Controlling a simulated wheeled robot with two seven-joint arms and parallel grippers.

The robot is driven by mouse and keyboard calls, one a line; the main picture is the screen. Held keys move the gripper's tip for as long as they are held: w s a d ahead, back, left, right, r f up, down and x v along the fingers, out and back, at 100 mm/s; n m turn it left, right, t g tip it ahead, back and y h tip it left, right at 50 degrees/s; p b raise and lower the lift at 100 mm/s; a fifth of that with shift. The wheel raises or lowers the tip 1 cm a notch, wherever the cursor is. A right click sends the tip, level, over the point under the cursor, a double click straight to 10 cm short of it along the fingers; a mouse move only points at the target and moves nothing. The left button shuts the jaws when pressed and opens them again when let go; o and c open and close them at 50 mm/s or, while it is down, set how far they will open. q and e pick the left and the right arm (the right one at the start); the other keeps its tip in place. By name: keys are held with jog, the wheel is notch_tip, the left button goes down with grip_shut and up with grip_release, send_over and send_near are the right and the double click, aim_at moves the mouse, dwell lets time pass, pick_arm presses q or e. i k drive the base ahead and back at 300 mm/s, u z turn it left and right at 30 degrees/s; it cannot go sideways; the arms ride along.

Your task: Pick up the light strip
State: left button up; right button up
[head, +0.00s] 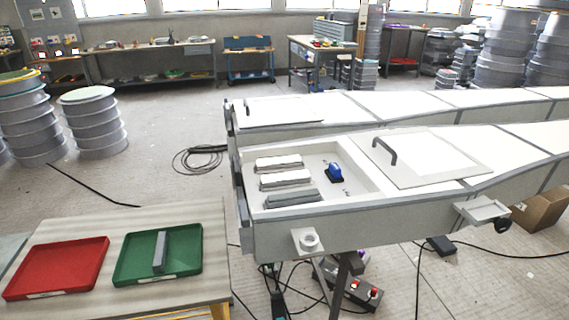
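Two light, whitish strips lie in the open recess of the near mould (375,221): an upper light strip (279,163) and a lower light strip (285,179). Both look like long blocks lying roughly crosswise, apart from each other. A darker grey strip (292,198) lies just in front of them in the same recess. Another grey strip (160,251) lies in the green tray (190,265) on the table at lower left. Neither of my grippers is in view.
A blue-handled item (334,173) sits in the recess right of the strips. A lid with a dark handle (430,158) covers the mould further right. An empty red tray (57,268) lies on the table (130,215). Cables cross the floor.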

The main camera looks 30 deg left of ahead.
aim_at(296, 198)
jog(key=z, duration=1.1)
jog(key=i, duration=1.55)
jog(key=u, duration=2.7)
